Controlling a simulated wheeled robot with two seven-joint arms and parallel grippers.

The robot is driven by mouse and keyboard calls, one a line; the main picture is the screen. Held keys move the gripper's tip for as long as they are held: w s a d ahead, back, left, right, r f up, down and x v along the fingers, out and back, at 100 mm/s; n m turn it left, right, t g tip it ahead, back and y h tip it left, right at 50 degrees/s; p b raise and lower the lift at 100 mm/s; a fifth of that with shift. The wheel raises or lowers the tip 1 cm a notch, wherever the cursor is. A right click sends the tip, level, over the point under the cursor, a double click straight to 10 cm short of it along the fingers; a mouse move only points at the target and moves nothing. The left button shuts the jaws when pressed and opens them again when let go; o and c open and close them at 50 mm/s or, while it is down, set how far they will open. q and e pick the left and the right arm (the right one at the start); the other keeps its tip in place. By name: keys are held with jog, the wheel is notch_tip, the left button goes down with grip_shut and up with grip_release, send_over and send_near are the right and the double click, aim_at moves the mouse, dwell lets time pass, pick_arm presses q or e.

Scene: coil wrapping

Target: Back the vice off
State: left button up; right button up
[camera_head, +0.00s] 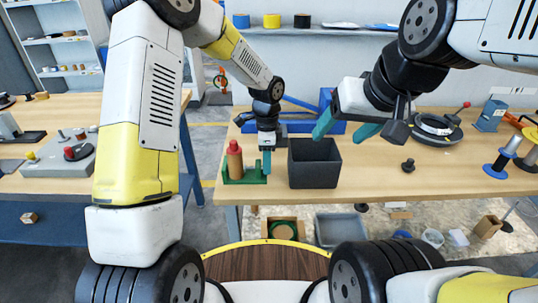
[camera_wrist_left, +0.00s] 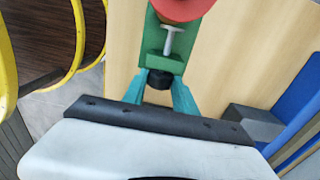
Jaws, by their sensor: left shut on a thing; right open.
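The green vice (camera_head: 231,180) stands near the front left of the wooden table, with an orange-red cylinder (camera_head: 235,160) upright in it. In the left wrist view the vice (camera_wrist_left: 165,62) shows its grey screw (camera_wrist_left: 170,38) and a black knob (camera_wrist_left: 159,80) at its end. My left gripper (camera_head: 266,164) is at the vice's right end. Its teal fingers, also in the left wrist view (camera_wrist_left: 166,98), are shut on the black knob, one on each side. My right gripper (camera_head: 345,128) is open and empty, above and behind the dark box.
The dark open box (camera_head: 314,175) stands just right of the vice. Blue parts (camera_head: 300,127) lie behind it. A small black knob-like piece (camera_head: 408,165), a dark ring (camera_head: 434,126) and a blue spool (camera_head: 497,165) are further right. The table's front middle-right is clear.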

pick_arm(q)
jog(key=t, duration=0.2)
jog(key=shift+s+t, duration=0.3)
jog(key=shift+s, duration=0.1)
jog(key=shift+t, duration=0.6)
jog(key=o, duration=0.8)
